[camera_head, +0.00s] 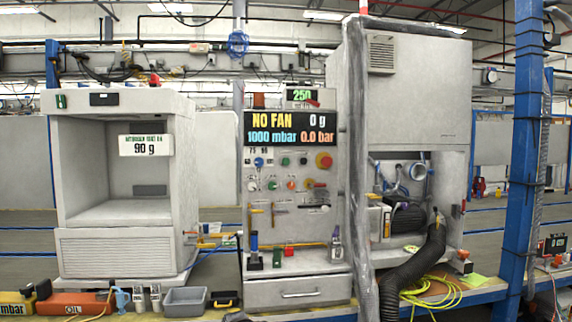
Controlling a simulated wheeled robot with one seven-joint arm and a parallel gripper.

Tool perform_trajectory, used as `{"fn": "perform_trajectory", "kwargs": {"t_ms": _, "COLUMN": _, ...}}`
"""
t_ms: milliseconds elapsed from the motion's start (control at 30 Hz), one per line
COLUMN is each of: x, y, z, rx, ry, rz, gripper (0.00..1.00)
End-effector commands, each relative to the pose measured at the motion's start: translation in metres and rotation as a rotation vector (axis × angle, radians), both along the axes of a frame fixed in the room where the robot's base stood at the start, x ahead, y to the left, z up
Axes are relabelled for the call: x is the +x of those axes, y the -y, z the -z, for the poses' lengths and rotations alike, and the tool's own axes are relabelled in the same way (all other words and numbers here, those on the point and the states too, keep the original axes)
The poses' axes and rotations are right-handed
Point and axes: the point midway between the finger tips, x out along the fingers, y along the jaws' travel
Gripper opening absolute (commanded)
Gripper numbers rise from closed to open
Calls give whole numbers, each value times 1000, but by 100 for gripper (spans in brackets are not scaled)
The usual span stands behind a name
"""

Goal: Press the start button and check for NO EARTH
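A grey control panel (265,230) stands in the middle of the head view. The black display (290,128) at its top reads NO FAN, 0 g, 1000 mbar and 0.0 bar; NO EARTH does not show on it. A small display (302,95) above reads 250. I cannot read which one is the start button. My gripper is not in view.
An open-fronted grey cabinet (125,255) marked 90 g stands left. A tall grey housing (425,95) with a thick black hose (415,262) stands right, by a blue post (524,150). A grey bin (186,300) and orange toolbox (75,304) sit low at left.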

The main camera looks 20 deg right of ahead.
Motion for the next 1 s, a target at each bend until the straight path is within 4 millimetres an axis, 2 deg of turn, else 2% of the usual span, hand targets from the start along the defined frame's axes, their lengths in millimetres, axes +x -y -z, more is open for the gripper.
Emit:
{"fn": "perform_trajectory", "kwargs": {"t_ms": 67, "x": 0, "y": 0, "z": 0, "rx": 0, "ry": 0, "rz": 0, "gripper": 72}}
{"fn": "perform_trajectory", "kwargs": {"t_ms": 300, "x": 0, "y": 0, "z": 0, "rx": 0, "ry": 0, "rz": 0, "gripper": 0}}
{"fn": "perform_trajectory", "kwargs": {"t_ms": 1000, "x": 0, "y": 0, "z": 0, "rx": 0, "ry": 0, "rz": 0, "gripper": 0}}
